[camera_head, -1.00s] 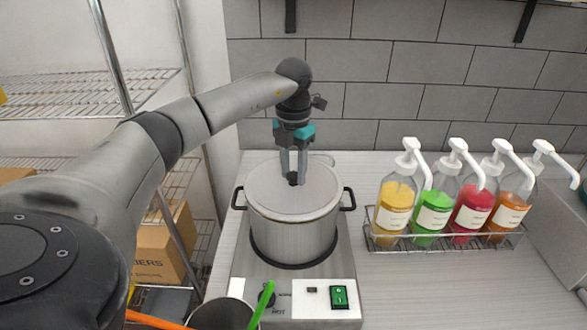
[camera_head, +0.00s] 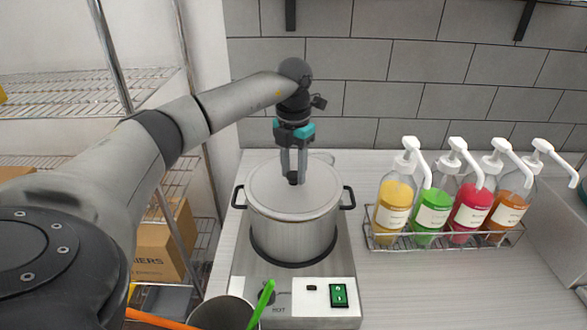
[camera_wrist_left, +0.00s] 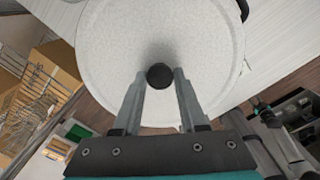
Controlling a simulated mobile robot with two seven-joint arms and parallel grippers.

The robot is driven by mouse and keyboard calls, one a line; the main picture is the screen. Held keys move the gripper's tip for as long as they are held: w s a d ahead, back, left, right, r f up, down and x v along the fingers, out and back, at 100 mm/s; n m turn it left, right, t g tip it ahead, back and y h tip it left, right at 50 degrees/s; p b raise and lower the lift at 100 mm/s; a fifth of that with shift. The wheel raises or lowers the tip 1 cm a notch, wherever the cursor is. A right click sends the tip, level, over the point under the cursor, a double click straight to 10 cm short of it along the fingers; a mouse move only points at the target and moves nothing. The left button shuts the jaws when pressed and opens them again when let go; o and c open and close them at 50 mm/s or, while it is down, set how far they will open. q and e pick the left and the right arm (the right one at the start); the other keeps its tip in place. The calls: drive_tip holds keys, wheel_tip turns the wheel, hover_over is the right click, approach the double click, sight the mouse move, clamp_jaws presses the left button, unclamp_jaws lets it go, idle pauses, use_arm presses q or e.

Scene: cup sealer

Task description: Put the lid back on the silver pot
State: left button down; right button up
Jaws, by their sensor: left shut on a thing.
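The silver pot (camera_head: 293,236) stands on the hot plate, with a black handle on each side. Its pale grey lid (camera_head: 315,198) lies over the pot's mouth and looks about level. I cannot tell whether it is fully seated all around. My left gripper (camera_head: 293,180) points down over the lid and is shut on its black knob. In the left wrist view, the knob (camera_wrist_left: 159,76) sits between the fingertips of my left gripper (camera_wrist_left: 160,82), and the lid (camera_wrist_left: 205,40) fills the upper middle. My right gripper is not in view.
The hot plate (camera_head: 310,295) has a dial and a green switch. A metal container (camera_head: 222,314) with green and orange handles stands in front. Pump bottles (camera_head: 433,210) of coloured syrup stand in a wire rack (camera_head: 450,241) at right. The counter between pot and rack is clear.

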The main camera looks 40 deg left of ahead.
use_arm(q)
unclamp_jaws()
idle(0.6)
drive_tip(key=shift+r+p, duration=2.15)
drive_tip(key=shift+r, duration=1.4)
drive_tip(key=shift+c, duration=0.2)
clamp_jaws()
